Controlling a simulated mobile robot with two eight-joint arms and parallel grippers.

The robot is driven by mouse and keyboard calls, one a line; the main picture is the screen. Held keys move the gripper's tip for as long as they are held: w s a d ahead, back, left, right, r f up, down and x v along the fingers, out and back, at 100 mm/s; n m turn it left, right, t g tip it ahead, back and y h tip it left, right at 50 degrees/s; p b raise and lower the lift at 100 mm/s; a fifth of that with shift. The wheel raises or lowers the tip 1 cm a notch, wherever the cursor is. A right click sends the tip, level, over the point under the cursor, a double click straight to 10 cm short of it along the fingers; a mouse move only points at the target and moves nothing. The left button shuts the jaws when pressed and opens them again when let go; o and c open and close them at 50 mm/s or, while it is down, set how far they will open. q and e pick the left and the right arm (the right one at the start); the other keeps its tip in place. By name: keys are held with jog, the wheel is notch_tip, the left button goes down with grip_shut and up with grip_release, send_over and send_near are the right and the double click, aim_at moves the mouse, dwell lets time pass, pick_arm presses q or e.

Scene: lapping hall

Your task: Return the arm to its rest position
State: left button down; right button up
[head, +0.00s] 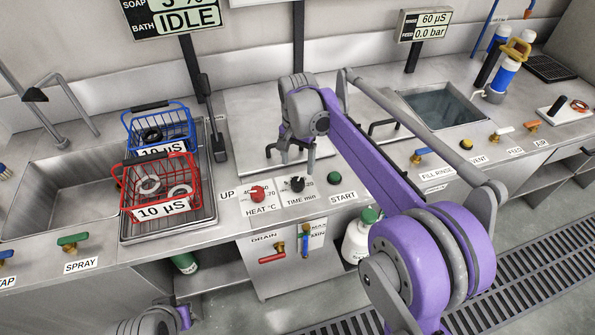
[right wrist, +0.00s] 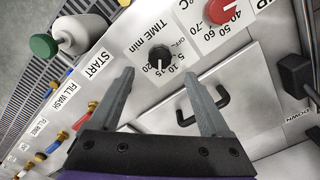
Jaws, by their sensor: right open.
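My right gripper (head: 297,160) is open and empty, with its fingers pointing down at the control panel. In the head view it is just behind and above the black TIME knob (head: 297,184). In the right wrist view the open fingers (right wrist: 159,74) show on either side of the TIME knob (right wrist: 159,57), with nothing between them touching it that I can see. My purple right arm reaches across the counter from the lower right. Only a grey and purple part of my left arm shows at the bottom left; its gripper is out of the picture.
The red HEAT knob (head: 257,193) and green START button (head: 334,178) flank the TIME knob. A red basket (head: 160,208) and blue basket (head: 160,128) stand at left. A black-handled lever (head: 212,125) rises nearby. A water-filled basin (head: 440,105) lies behind my right arm.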

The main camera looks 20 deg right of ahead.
jog(key=shift+r, duration=0.75)
jog(key=s+d+r+n+t+p, duration=0.2)
jog(key=s+r+n+p, duration=0.15)
jog(key=s, duration=0.95)
jog(key=s+f+n+t+p, duration=0.1)
jog(key=s+f+n+t, duration=0.2)
jog(key=s, duration=1.1)
notch_tip(320, 180, down, 2)
jog(key=shift+d+f+n, duration=0.1)
jog(key=shift+d+n, duration=0.35)
jog(key=shift+n, duration=0.6)
